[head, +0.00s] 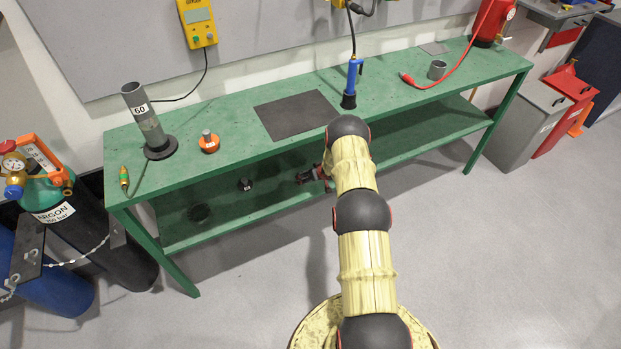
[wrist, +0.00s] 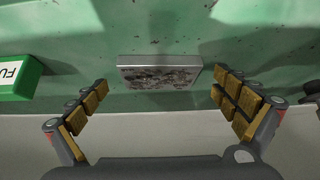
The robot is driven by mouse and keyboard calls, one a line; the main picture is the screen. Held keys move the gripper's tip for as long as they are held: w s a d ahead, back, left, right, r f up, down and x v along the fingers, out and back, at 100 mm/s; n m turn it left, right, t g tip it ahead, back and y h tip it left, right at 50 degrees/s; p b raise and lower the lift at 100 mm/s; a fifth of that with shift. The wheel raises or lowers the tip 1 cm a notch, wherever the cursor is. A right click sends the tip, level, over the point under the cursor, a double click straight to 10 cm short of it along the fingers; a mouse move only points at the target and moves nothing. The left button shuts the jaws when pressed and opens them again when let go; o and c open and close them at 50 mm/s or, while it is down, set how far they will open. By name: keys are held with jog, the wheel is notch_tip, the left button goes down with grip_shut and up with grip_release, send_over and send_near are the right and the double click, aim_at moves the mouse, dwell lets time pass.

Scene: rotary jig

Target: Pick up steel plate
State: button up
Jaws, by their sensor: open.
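The steel plate (wrist: 160,74), a small grey block with a bright long edge and dark scuffed marks, lies on a green surface in the wrist view. My gripper (wrist: 164,95) is open. Its two fingers with ribbed yellow pads stand to the left and right of the plate, nearer the camera, with a gap on both sides. Nothing is held between them. In the head view I cannot make out this plate, and my arm covers part of the bench and lower shelf.
A green box with a white label (wrist: 18,78) lies left of the plate. On the green bench (head: 230,165) are a grey tube (head: 145,117), an orange-and-dark piece (head: 209,142), a dark mat (head: 297,115), a blue torch (head: 352,80) and a grey cup (head: 437,70).

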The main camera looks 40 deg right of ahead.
jog(key=shift+f, duration=0.1)
jog(key=shift+c, duration=1.4)
jog(key=c, duration=1.5)
jog(key=shift+w, duration=0.1)
jog(key=shift+c, duration=0.4)
